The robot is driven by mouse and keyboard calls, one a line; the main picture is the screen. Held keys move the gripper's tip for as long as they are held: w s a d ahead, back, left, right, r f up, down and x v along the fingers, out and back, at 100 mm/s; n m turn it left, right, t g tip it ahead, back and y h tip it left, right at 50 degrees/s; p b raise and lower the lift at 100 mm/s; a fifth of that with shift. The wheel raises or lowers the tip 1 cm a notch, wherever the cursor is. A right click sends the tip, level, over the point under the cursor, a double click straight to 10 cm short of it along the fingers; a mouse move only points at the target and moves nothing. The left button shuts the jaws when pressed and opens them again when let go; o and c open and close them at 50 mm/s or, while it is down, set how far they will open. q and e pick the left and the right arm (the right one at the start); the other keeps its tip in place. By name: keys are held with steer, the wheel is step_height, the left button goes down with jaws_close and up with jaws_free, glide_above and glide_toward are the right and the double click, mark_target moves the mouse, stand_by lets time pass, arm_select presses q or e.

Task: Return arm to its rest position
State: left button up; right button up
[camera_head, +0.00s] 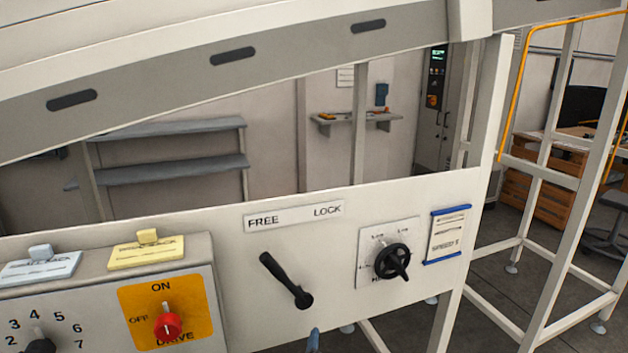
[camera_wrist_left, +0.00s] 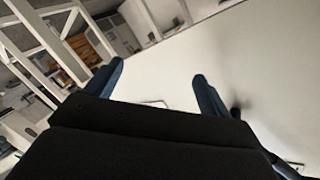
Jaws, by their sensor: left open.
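My left gripper (camera_wrist_left: 158,80) is open and empty in the left wrist view, its two blue fingers apart in front of a pale panel. In the head view only a blue fingertip (camera_head: 313,341) shows at the bottom edge, just below the black lever. The rest of that arm is out of the picture. The black lever (camera_head: 285,280) on the white panel (camera_head: 245,300) tilts up and left, toward the FREE side of the FREE/LOCK label (camera_head: 293,216). The fingertip appears apart from the lever. My right gripper is in neither view.
A black rotary knob (camera_head: 392,262) and a blue-edged card (camera_head: 446,235) are on the panel's right. A box with a red DRIVE knob (camera_head: 167,324) stands out at the lower left. White frame posts (camera_head: 478,200) rise at the right. A grey conveyor beam (camera_head: 180,75) crosses above.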

arm_select(q)
steer(key=s+a+f+n+g+y, duration=0.1)
steer(key=s+a+f+n+g, duration=0.55)
steer(key=s+a+f, duration=0.8)
steer(key=s+a+f+g, duration=0.2)
steer(key=s+f+g, duration=0.1)
steer(key=s, duration=0.4)
steer(key=s+a+f+g+h, duration=0.1)
steer(key=s+f+g, duration=0.3)
steer(key=s, duration=0.4)
steer(key=shift+s+a+n, duration=0.3)
steer(key=shift+a+n, duration=0.1)
steer(key=shift+n, duration=0.05)
steer(key=shift+g, duration=0.25)
